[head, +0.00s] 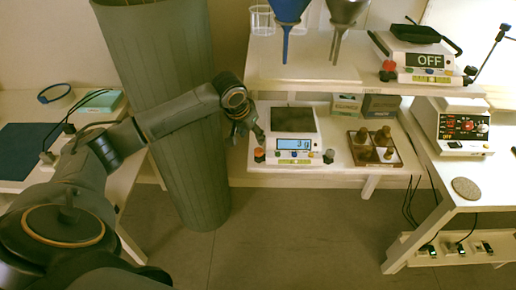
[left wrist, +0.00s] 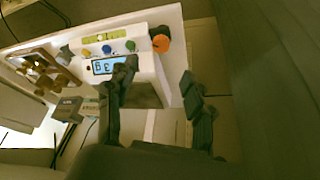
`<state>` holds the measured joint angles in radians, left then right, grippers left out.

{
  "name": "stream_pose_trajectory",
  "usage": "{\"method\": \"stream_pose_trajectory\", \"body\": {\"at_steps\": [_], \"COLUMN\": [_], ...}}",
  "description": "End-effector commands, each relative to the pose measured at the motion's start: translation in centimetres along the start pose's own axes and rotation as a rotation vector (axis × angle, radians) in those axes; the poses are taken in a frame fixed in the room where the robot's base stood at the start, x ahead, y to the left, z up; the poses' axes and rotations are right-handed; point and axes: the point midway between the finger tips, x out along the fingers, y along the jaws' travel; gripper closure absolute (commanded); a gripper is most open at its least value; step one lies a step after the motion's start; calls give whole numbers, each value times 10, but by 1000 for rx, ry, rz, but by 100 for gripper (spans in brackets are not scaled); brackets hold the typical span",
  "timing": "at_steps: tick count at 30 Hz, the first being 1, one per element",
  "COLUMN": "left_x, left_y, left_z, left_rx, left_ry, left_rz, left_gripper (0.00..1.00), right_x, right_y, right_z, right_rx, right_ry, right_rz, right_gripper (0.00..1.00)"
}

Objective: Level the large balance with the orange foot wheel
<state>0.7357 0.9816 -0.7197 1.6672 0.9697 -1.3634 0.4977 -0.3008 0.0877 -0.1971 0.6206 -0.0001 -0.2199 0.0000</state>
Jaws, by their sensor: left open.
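The large balance (head: 309,142) stands on the white lower shelf, with a dark pan and a lit blue display showing a 3 and a g. It also shows in the left wrist view (left wrist: 145,72). Its orange foot wheel (head: 259,155) is at the front left corner; the left wrist view shows the wheel (left wrist: 161,43) beyond the fingertips. A yellow-green level strip (head: 295,161) is on the front, its bubble too small to read. My left gripper (head: 247,134) is open and empty, above and just behind the wheel, apparently apart from it. My right gripper is not in view.
A wooden tray (head: 352,160) with brown weights stands to the right. A grey column (head: 190,190) is close beside my left arm. The floor in front is clear.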

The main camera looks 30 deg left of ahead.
Motion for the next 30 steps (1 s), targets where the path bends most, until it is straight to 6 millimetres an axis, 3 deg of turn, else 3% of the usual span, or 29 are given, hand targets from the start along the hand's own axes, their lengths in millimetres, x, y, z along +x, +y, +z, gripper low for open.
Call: {"method": "stream_pose_trajectory", "body": {"at_steps": [9, 15, 27, 28, 30], "left_x": [70, 95, 104, 103, 103], "left_y": [0, 0, 0, 0, 0], "left_z": [0, 0, 0, 0, 0], "left_rx": [-2, -1, 0, 0, 0], "left_ry": [-1, 1, 2, 2, 2], "left_rz": [0, 0, 0, 0, -1], "left_gripper": [48, 48, 48, 50, 64], "right_x": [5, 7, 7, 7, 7], "right_y": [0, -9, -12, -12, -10], "right_z": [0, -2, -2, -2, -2], "right_rx": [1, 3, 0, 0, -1], "right_ry": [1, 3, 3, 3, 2], "right_rz": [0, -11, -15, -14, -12], "right_gripper": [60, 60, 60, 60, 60]}}
